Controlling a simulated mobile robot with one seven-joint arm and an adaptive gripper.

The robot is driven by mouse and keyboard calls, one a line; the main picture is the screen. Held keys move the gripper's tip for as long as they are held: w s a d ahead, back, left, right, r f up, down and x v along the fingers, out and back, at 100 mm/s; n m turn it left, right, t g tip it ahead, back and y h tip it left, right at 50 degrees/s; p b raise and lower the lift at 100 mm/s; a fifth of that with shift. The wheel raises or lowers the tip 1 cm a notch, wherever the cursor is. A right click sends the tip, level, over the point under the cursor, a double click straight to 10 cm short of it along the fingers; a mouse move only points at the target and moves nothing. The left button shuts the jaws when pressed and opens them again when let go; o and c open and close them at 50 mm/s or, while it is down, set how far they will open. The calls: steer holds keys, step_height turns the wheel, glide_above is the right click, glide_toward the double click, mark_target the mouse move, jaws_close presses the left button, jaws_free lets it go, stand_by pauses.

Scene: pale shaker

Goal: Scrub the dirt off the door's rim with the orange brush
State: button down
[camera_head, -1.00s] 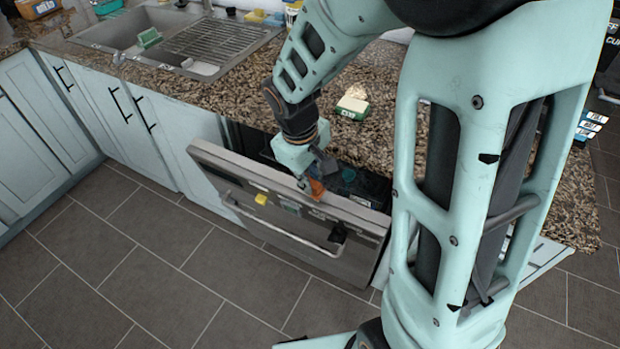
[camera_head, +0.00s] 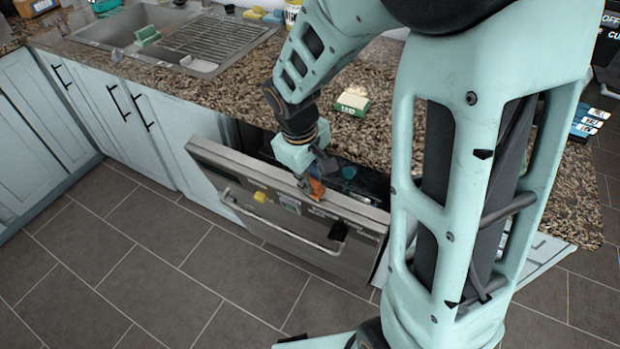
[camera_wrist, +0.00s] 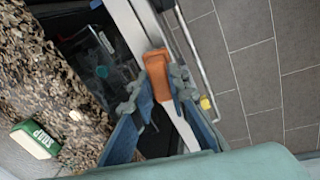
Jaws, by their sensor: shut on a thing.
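The steel appliance door (camera_head: 300,236) stands partly open below the counter. Its upper rim (camera_head: 235,161) runs slantwise down to the right; it also shows in the wrist view (camera_wrist: 127,22). My gripper (camera_head: 312,180) is above the middle of the rim. In the wrist view my gripper (camera_wrist: 160,88) is shut on the orange brush (camera_wrist: 157,69). The brush (camera_head: 317,189) lies over the rim and seems to touch it, but the contact cannot be told for sure. Its underside is hidden. I cannot make out dirt on the visible rim.
A long handle (camera_head: 275,230) crosses the door front, near a yellow item (camera_head: 260,197) and a black item (camera_head: 338,231). A green-and-white soap box (camera_head: 352,102) stands on the granite counter (camera_head: 245,95). The sink is at the upper left. The floor before the door is clear.

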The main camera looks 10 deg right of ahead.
steer(key=shift+f, duration=0.35)
steer(key=shift+d, duration=0.1)
steer(key=shift+s+d+r, duration=0.1)
steer(key=shift+s+d, duration=0.4)
steer(key=shift+d, duration=0.15)
steer(key=shift+s+d+r, duration=0.1)
steer(key=shift+s+d, duration=0.35)
steer(key=shift+d, duration=0.2)
steer(key=shift+s+d+f, duration=0.1)
steer(key=shift+s+d, duration=0.15)
steer(key=shift+f, duration=0.15)
steer(key=shift+w+a+f+b, duration=0.1)
steer(key=shift+w+a+b, duration=0.15)
steer(key=shift+w+a, duration=0.45)
steer(key=shift+w+a+f+b, duration=0.15)
steer(key=shift+w+a, duration=0.3)
steer(key=shift+a, duration=0.45)
steer(key=shift+r, duration=0.1)
